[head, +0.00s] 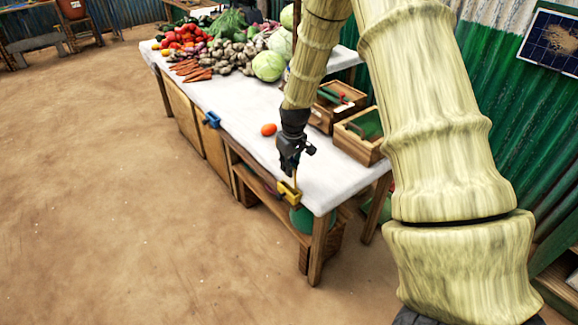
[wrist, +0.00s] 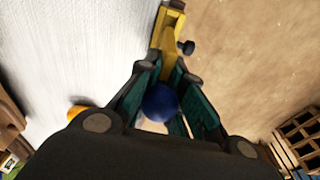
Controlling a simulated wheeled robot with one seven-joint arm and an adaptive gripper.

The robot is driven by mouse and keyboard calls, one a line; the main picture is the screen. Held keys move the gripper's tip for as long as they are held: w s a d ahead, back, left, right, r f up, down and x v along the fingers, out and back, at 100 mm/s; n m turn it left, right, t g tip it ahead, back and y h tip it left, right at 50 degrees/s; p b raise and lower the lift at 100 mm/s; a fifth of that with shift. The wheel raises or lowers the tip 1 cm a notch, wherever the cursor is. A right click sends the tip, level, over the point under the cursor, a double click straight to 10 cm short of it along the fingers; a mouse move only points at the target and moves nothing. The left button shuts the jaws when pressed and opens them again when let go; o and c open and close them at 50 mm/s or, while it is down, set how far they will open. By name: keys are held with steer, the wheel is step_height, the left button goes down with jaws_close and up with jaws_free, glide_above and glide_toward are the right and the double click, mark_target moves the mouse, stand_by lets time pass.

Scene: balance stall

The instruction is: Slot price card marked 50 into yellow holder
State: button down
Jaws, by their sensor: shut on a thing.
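The yellow holder (head: 289,193) is clamped at the front edge of the white table, near its near corner. In the wrist view the yellow holder (wrist: 171,38) lies just beyond my fingertips, with a dark knob at its side. My gripper (head: 291,158) is above the holder, pointing down. It is shut on what looks like the price card, whose thin tan part (head: 296,177) shows below the fingers, close to the holder. In the wrist view a blue ball (wrist: 160,102) shows between the fingers. The card's marking is not visible, and I cannot tell whether it touches the holder.
A blue holder (head: 211,119) is clamped farther along the same edge. An orange-red fruit (head: 268,129) lies on the table (head: 235,105) near my gripper. Wooden boxes (head: 360,136) stand at the right. Vegetables (head: 230,50) fill the far end. The ground in front is clear.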

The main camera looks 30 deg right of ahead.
steer(key=shift+f, duration=0.2)
stand_by(0.6)
steer(key=shift+f+b, duration=0.3)
steer(key=shift+f, duration=1)
steer(key=shift+r, duration=0.1)
